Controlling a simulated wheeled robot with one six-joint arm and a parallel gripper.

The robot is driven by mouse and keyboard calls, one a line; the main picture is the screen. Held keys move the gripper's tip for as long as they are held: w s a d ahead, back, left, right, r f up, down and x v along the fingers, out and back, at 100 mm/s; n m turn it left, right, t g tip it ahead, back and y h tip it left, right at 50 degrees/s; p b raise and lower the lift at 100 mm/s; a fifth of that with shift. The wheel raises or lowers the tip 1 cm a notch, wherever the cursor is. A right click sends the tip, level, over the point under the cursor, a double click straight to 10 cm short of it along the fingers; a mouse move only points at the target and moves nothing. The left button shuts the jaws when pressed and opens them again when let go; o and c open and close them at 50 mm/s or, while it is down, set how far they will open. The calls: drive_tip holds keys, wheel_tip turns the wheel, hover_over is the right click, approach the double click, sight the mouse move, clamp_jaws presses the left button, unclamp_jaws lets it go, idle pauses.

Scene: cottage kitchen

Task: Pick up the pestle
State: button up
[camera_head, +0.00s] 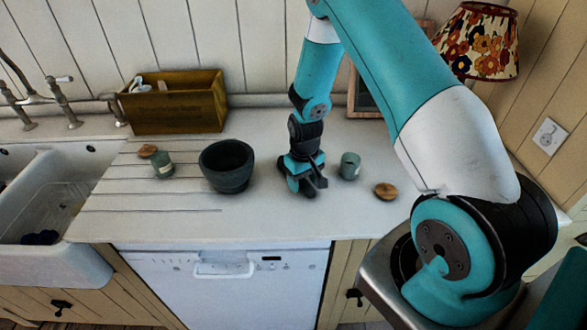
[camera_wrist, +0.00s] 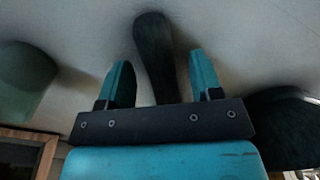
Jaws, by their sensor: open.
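The pestle (camera_wrist: 155,50) is a dark, club-shaped piece lying on the pale worktop. In the wrist view it runs between the two teal fingers of my gripper (camera_wrist: 160,68), with a gap on either side. My gripper is open, and its fingers straddle the pestle without visibly touching it. In the head view my gripper (camera_head: 303,183) is low over the worktop, to the right of the dark mortar (camera_head: 227,166), and hides most of the pestle. The pestle's lower end near the palm is hidden in the wrist view.
A small green jar (camera_head: 349,166) and a wooden lid (camera_head: 385,191) stand close to the right of my gripper. Another jar (camera_head: 163,166) and lid (camera_head: 147,151) are left of the mortar. A wooden box (camera_head: 175,112) stands at the back. The worktop's front strip is clear.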

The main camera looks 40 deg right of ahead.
drive_tip(key=shift+f, duration=0.3)
clamp_jaws()
drive_tip(key=shift+r, duration=0.1)
